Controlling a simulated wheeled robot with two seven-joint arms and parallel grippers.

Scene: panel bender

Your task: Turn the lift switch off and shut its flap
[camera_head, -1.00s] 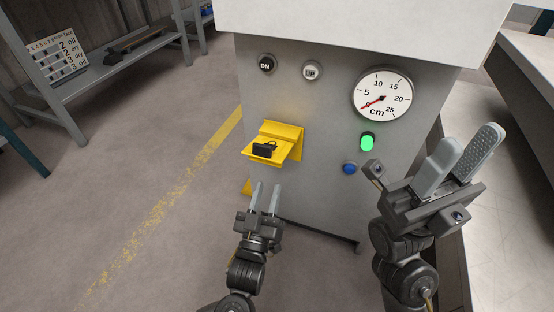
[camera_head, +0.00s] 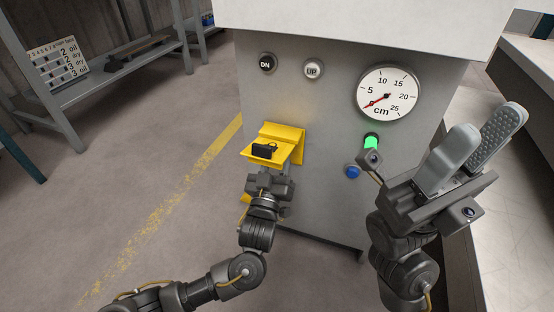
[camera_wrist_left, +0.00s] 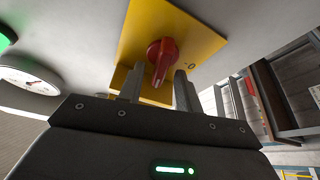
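The yellow flap (camera_head: 285,133) stands out from the grey machine front in the head view, with a black padlock-like piece (camera_head: 264,151) on it. It hides the switch from above. In the left wrist view, the switch is a red knob (camera_wrist_left: 161,58) on a yellow plate (camera_wrist_left: 204,40) with a "0" mark at right. The knob's grip points toward my left gripper (camera_wrist_left: 160,84). The gripper's two fingers are apart, one each side of the grip, with no clear contact. In the head view its fingertips are hidden under the flap. My right gripper (camera_head: 489,124) is open and empty, at right.
Above the flap are the DN (camera_head: 267,63) and UP (camera_head: 313,70) buttons. A round cm gauge (camera_head: 387,94), a green lamp (camera_head: 371,141) and a blue button (camera_head: 352,172) are to the right. A shelf (camera_head: 115,65) stands far left; floor between is clear.

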